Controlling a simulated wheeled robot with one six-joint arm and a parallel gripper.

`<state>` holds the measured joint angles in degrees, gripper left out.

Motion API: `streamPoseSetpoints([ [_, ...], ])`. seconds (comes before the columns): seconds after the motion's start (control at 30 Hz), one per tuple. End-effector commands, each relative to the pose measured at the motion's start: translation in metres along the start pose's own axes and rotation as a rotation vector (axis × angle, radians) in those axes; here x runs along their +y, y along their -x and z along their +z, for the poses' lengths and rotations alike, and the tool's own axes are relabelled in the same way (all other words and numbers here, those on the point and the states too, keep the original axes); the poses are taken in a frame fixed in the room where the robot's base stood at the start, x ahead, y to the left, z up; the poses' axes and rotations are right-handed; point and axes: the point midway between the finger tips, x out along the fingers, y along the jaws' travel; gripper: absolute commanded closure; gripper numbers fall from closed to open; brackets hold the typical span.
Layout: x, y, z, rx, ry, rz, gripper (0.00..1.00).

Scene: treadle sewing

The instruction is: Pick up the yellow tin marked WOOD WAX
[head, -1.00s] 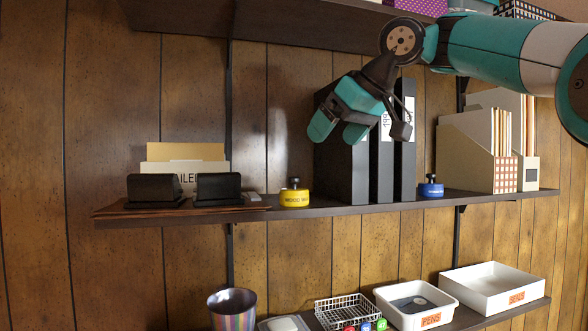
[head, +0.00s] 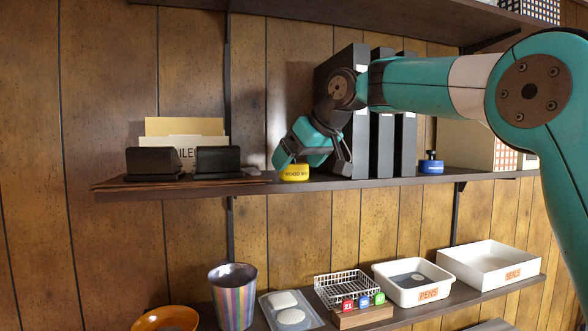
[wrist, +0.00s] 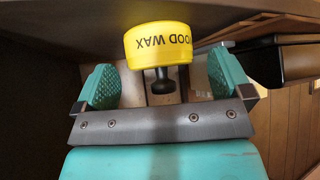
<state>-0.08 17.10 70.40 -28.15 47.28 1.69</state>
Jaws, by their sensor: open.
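The yellow tin marked WOOD WAX (head: 295,173) stands on the middle shelf, partly covered by my gripper in the head view. My gripper (head: 300,157) is open and has come down at the tin. In the wrist view the tin (wrist: 158,43) appears upside down, with its dark knob pointing toward my gripper's palm. The open fingers (wrist: 162,75) lie one on each side of the knob, with visible room on both sides. The tin's body lies around or just past the fingertips; I cannot tell whether a finger touches it.
Dark binders (head: 340,160) stand close to the tin's right. A blue tin (head: 431,164) is beyond them. Two black holders (head: 218,160) stand to the left on a brown board (head: 112,184). The shelf's front edge (head: 380,182) runs below.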

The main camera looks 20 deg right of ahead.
Motion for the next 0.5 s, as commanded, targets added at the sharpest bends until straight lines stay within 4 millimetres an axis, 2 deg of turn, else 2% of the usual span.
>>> streamPoseSetpoints([
  [0.13, -0.001, -0.017, -0.002, 0.0, 0.0, -0.002, 0.03],
  [0.4, 0.0, -0.022, -0.001, 0.001, 0.001, 0.0, 0.03],
  [0.43, 0.0, -0.022, -0.001, 0.001, 0.001, 0.0, 0.08],
  [0.5, 0.0, -0.022, -0.001, 0.001, 0.001, 0.0, 0.24],
])
